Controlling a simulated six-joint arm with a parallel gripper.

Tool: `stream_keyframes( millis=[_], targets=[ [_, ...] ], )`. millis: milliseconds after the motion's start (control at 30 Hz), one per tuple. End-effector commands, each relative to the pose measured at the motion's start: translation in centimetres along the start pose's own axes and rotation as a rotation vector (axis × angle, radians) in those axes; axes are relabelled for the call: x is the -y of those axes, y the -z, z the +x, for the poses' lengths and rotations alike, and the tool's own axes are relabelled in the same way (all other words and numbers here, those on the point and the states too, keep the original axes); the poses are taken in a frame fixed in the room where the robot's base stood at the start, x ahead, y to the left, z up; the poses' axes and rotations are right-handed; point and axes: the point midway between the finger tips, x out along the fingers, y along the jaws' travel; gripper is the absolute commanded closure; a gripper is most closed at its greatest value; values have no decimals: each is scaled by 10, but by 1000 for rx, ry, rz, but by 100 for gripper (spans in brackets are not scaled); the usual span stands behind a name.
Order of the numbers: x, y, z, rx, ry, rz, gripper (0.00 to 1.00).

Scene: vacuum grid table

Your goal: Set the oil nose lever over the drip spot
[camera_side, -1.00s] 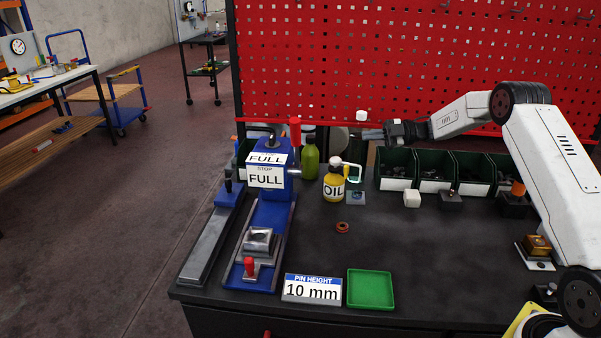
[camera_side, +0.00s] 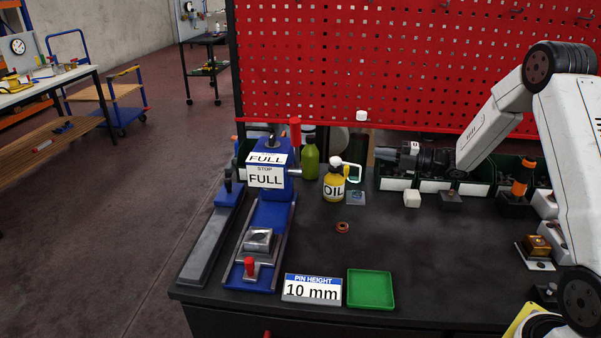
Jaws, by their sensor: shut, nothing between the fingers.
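The yellow oil bottle (camera_side: 333,188) with its "OIL" label stands upright at the middle back of the table. A white spout with a pale teal loop (camera_side: 353,172) reaches out to the right from its top. The loop hangs above a small grey-blue square plate (camera_side: 356,198) on the table, which may be the drip spot. My gripper (camera_side: 380,153) is shut and empty, pointing left. In the picture it is above and to the right of the loop, in front of the bins, apart from the bottle.
A blue press (camera_side: 273,215) with "FULL" signs stands at left, with a green bottle (camera_side: 310,158) beside it. Dark green bins (camera_side: 394,184) line the back.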

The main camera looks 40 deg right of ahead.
Motion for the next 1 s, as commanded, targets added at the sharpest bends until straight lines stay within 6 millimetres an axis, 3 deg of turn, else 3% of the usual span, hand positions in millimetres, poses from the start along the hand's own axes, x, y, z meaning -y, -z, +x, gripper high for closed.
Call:
stream_keyframes(
  millis=[133,800,1000],
  targets=[
    [2,7,-4,28,7,-43,100],
    [85,2,-4,26,7,-38,100],
    [94,2,-4,26,7,-42,100]
  ],
)
